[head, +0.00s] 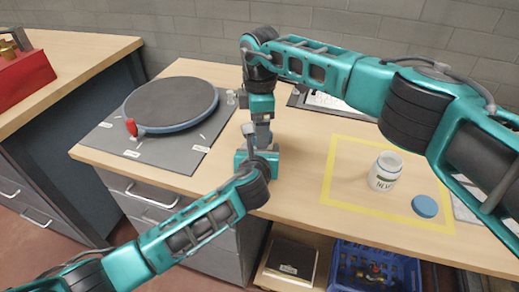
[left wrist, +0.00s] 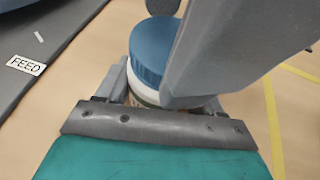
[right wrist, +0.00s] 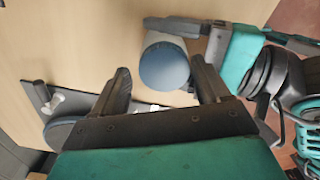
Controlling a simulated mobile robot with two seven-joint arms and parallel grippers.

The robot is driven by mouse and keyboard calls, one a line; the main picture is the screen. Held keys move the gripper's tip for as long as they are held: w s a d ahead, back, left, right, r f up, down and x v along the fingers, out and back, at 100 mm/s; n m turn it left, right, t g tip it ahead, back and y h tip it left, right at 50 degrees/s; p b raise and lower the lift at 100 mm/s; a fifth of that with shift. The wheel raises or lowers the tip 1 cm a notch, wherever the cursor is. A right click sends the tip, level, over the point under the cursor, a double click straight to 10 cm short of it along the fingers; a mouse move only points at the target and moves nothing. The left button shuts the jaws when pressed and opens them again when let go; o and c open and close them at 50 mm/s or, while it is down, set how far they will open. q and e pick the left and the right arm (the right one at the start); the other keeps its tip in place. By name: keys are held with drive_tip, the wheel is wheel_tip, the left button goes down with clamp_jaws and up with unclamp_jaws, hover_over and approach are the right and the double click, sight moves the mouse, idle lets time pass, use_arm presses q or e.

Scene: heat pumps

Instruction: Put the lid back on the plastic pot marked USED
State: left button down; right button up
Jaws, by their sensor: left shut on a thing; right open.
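A white pot with a blue lid (left wrist: 150,50) on top is between my left gripper's fingers (left wrist: 145,92); its label is mostly hidden and unreadable. My left gripper (head: 250,138) is shut on this pot. My right gripper (head: 264,133) is open just above it, with its fingers on either side of the lid, which also shows in the right wrist view (right wrist: 163,66). In the head view the grippers hide this pot. I cannot tell how tightly the lid sits. An open white pot (head: 385,172) stands at the right with a label I cannot read surely. A loose blue lid (head: 425,206) lies beside it.
A yellow outline (head: 326,180) surrounds the open pot and loose lid. A round dark plate (head: 172,103) with a red handle (head: 131,127) stands on a grey mat at the left, near a FEED label (left wrist: 26,66). A blue crate (head: 345,272) is below the bench.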

use_arm(q)
drive_tip(key=shift+w+a, duration=0.15)
drive_tip(key=shift+a, duration=0.1)
use_arm(e)
drive_tip(key=shift+s+a, duration=0.15)
drive_tip(key=shift+s, duration=0.15)
drive_tip(key=shift+r, duration=0.35)
use_arm(q)
drive_tip(key=shift+d, duration=0.15)
use_arm(e)
wheel_tip(320, 180, up, 11)
drive_tip(key=shift+w+r, duration=0.2)
use_arm(q)
drive_tip(key=shift+c, duration=0.3)
unclamp_jaws()
use_arm(e)
drive_tip(key=shift+d, duration=0.2)
use_arm(q)
drive_tip(key=p+v, duration=0.3)
drive_tip(key=v, duration=1)
use_arm(e)
wheel_tip(320, 180, up, 3)
